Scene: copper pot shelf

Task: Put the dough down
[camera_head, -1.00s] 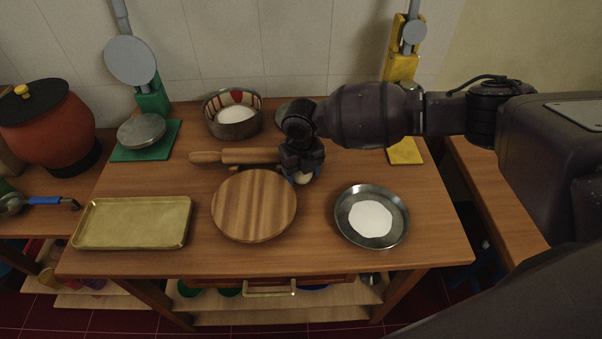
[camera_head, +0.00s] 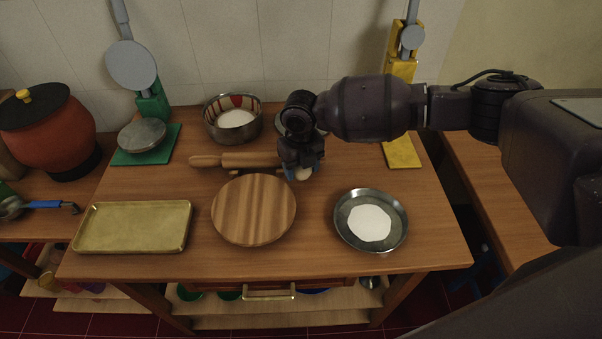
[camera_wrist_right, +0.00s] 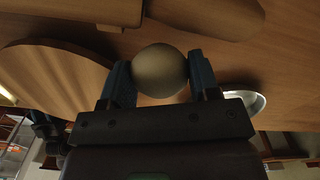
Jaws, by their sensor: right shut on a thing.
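My right gripper (camera_head: 302,172) is shut on a pale ball of dough (camera_head: 303,174). It is above the table, near the right edge of the round wooden board (camera_head: 253,210) and close to the right end of the rolling pin (camera_head: 230,160). In the right wrist view the dough (camera_wrist_right: 160,70) sits between the two blue fingers, with the board (camera_wrist_right: 45,80) to the left. I cannot tell how far the dough is from the table surface.
A metal plate with white flour (camera_head: 371,221) stands at the right and a brass tray (camera_head: 133,227) at the left. A pot with white contents (camera_head: 233,118) stands behind. Green (camera_head: 150,130) and yellow (camera_head: 402,150) presses flank the table. Bare table lies between board and flour plate.

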